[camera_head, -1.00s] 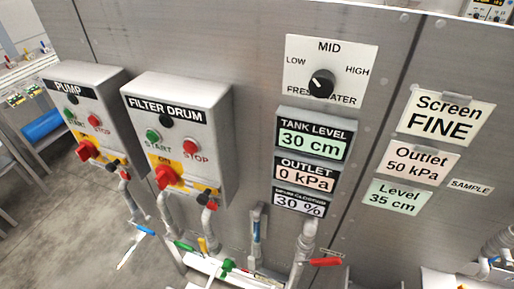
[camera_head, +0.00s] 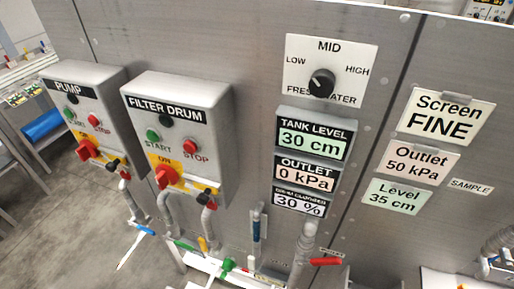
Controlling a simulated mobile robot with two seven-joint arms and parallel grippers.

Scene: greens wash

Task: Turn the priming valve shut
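No valve here bears a readable priming label, so I cannot tell which one it is. The outlet display (camera_head: 304,174) reads 0 kPa and the tank level display (camera_head: 314,138) reads 30 cm. Neither of my grippers is in view.
The pump box (camera_head: 85,115) and filter drum box (camera_head: 178,135) stick out from the steel wall at left. A fresh water knob (camera_head: 322,82) sits above the displays. Signs (camera_head: 447,113) hang at right. Grey floor (camera_head: 60,215) is open at lower left.

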